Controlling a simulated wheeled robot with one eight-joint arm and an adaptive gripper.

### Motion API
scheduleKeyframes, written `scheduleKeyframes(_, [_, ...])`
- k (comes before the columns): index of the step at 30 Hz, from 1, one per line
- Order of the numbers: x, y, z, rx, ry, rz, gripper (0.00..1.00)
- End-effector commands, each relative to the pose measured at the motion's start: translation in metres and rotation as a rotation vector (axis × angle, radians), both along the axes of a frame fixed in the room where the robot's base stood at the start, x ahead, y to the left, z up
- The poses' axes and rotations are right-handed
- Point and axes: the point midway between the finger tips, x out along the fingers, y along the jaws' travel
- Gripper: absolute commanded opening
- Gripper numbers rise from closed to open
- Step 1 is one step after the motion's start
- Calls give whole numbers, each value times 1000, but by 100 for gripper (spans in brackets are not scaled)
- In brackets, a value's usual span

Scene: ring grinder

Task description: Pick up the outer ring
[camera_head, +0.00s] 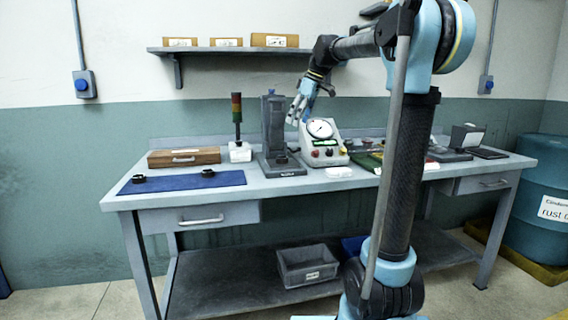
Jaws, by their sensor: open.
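Two small dark ring-like parts lie on a blue mat (180,183) at the left end of the workbench: a left one (138,179) and a right one (208,173). They are too small to tell which is the outer ring. My gripper (300,112) is open and seems empty. It hangs in the air over the middle of the bench, close in the picture to a dark upright machine (274,130) and a dial gauge box (321,140), well to the right of the mat.
A wooden box (184,157) and a signal light (238,130) stand behind the mat. A wall shelf (232,50) with boxes is above. A grey bin (307,266) sits below. A blue drum (552,185) stands right.

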Motion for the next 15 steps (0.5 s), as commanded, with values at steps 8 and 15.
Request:
scheduleKeyframes(8, [7,14,-34,1,-1,6,66])
scheduleKeyframes(15, [14,29,-73,-1,-1,6,66])
